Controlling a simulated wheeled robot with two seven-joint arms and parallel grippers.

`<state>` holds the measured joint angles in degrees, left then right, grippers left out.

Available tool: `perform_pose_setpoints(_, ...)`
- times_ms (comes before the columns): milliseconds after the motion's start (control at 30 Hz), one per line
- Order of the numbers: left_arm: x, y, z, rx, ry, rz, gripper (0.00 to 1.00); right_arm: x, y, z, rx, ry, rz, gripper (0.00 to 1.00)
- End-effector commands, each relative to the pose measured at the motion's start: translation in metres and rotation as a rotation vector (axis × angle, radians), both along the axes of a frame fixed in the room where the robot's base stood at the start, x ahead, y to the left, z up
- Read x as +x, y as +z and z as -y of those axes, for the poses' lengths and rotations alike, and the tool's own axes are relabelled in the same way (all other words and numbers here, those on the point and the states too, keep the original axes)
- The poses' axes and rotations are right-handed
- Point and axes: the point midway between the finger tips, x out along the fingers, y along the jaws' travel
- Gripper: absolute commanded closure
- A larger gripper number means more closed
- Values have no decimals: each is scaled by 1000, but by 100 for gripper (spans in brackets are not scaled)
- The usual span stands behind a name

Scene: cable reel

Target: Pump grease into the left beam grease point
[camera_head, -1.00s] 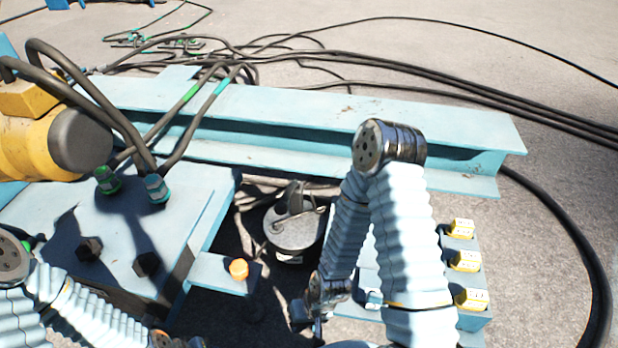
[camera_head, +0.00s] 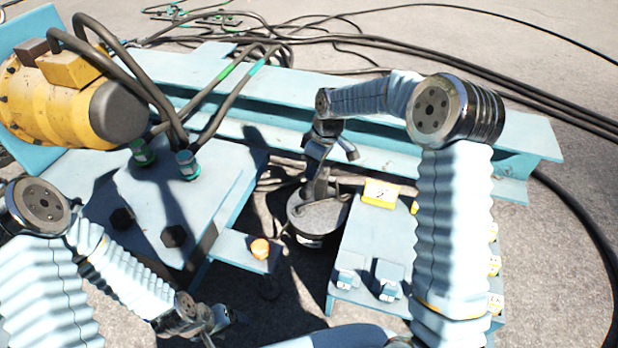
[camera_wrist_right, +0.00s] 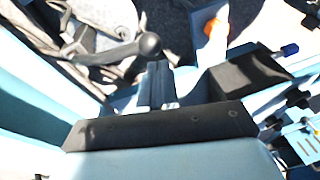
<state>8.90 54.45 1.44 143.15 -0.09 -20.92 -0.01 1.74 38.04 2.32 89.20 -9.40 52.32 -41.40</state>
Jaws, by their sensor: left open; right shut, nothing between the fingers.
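The grease pump (camera_head: 316,222), a round dark-grey pot with an upright lever, stands on the ground between the two blue structures. Its lever, ending in a black ball knob (camera_wrist_right: 149,44), shows in the right wrist view. My right gripper (camera_head: 328,155) is just above the pump, shut and empty, its fingers (camera_wrist_right: 160,85) close to the knob but not around it. An orange cap (camera_head: 260,248) sits on a small blue bracket left of the pump; I cannot tell whether it is the left beam grease point. My left gripper (camera_head: 222,322) is open and low at the front.
A blue beam (camera_head: 290,95) crosses behind the pump. A yellow motor (camera_head: 65,100) and cables with green bands are at the left. A blue bench (camera_head: 365,240) with a yellow block (camera_head: 381,193) stands right of the pump, partly behind my right arm.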

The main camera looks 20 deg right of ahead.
Motion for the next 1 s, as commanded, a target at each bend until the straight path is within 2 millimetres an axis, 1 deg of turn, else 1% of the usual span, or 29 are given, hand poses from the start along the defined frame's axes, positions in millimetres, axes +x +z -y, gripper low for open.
perform_pose_setpoints(33, 0, 2, 1, -1, -1, 0, 27, 9, 30, 7, -16, 46, 18, 100)
perform_pose_setpoints(100, 0, 3, 1, -1, -1, 0, 27, 13, 57, 16, -33, 99, 22, 100)
perform_pose_setpoints(200, -1, 4, 1, -2, -3, -1, 27, 14, 77, 22, -46, 138, 22, 100)
perform_pose_setpoints(267, -1, 3, 1, -2, -3, -1, 27, 14, 80, 24, -49, 146, 22, 100)
perform_pose_setpoints(533, -1, 3, 1, -2, -2, -1, 27, 14, 78, 23, -48, 145, 19, 100)
perform_pose_setpoints(667, -1, 3, 1, -1, -2, -1, 27, 14, 70, 22, -48, 146, 16, 100)
perform_pose_setpoints(767, 0, 2, 1, -1, -2, -1, 27, 13, 56, 19, -47, 145, 14, 100)
perform_pose_setpoints(1000, 0, 1, 0, 0, 0, -1, 27, 13, 5, 8, -47, 145, 13, 100)
